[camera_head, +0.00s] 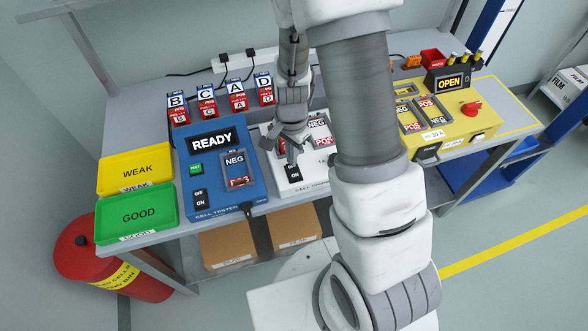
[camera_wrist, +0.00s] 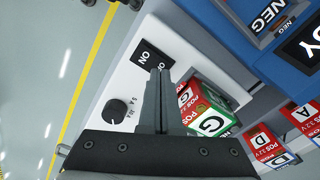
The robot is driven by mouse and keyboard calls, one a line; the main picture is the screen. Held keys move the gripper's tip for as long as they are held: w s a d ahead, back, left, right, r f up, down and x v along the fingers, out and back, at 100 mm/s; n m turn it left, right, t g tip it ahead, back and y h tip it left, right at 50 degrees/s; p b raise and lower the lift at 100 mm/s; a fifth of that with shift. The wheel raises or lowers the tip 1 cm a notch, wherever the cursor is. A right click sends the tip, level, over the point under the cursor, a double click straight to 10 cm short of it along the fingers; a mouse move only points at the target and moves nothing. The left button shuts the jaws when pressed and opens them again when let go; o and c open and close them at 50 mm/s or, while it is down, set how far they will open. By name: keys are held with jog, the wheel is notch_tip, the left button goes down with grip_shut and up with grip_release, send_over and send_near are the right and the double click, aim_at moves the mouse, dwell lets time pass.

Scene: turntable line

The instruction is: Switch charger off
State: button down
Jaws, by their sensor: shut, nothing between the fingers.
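The white cell charger (camera_head: 304,186) stands mid-bench between the blue tester and my arm. Its black ON/OFF rocker switch (camera_wrist: 152,56) shows in the wrist view, with ON readable and the other part covered by my fingertips. My gripper (camera_wrist: 160,73) is shut and empty, its tips at the switch; I cannot tell whether they touch it. In the head view my gripper (camera_head: 291,160) is over the charger's front left, beside the switch (camera_head: 294,173). A red and green cell marked G (camera_wrist: 207,110) is at the charger, right of my fingers. The switch position is unclear.
The blue cell tester (camera_head: 188,165) reads READY. Several lettered cells (camera_head: 207,97) stand behind it. Yellow WEAK (camera_head: 112,178) and green GOOD (camera_head: 112,219) trays lie left. A yellow OPEN station (camera_head: 462,130) is right. The charger's black knob (camera_wrist: 116,109) is near my fingers.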

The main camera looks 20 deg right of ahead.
jog(key=shift+f+b, duration=0.6)
jog(key=shift+f, duration=0.2)
jog(key=shift+r, duration=0.2)
jog(key=shift+r+p, duration=2.85)
jog(key=shift+r, duration=0.55)
jog(key=shift+r, duration=0.1)
notch_tip(320, 180, up, 8)
jog(key=n+t, duration=0.1)
jog(key=n, duration=0.1)
notch_tip(320, 180, up, 9)
jog(key=n+t, duration=0.2)
jog(key=n, duration=0.2)
send_over(289, 167)
jog(key=s, duration=0.3)
jog(key=s+r+n+t, duration=0.2)
jog(key=s+r+n, duration=0.4)
jog(key=s+r, duration=0.4)
jog(key=shift+s+d+r+t, duration=0.35)
jog(key=shift+d+r, duration=0.1)
jog(key=shift+r, duration=0.4)
